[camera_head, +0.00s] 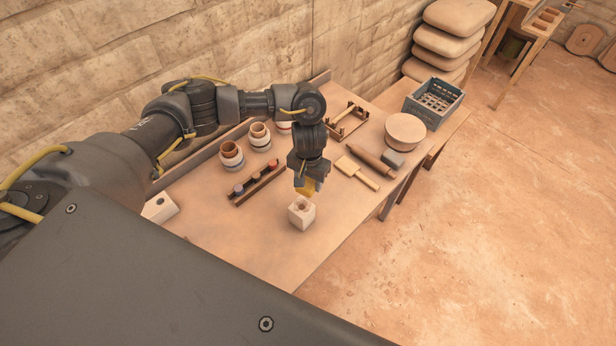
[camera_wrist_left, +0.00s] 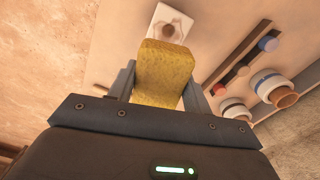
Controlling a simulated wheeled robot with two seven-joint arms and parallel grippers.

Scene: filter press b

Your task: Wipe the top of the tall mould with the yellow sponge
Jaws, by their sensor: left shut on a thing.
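My left gripper (camera_head: 307,180) points down and is shut on the yellow sponge (camera_head: 306,188). The sponge (camera_wrist_left: 163,72) also shows between the fingers in the left wrist view. A white, block-shaped mould (camera_head: 301,215) with a round hole in its top stands on the table just below and in front of the sponge. It also shows beyond the sponge's end in the left wrist view (camera_wrist_left: 160,17). The sponge overlaps the mould's far edge in the head view; I cannot tell whether they touch. My right gripper is not in view.
Another pale block (camera_head: 160,208) with a hole lies at the left. A wooden rack (camera_head: 242,195) with small coloured pieces and several pots (camera_head: 231,157) stand behind. A paddle (camera_head: 357,171), rolling pin (camera_head: 372,161) and blue crate (camera_head: 433,102) are to the right. The table front is clear.

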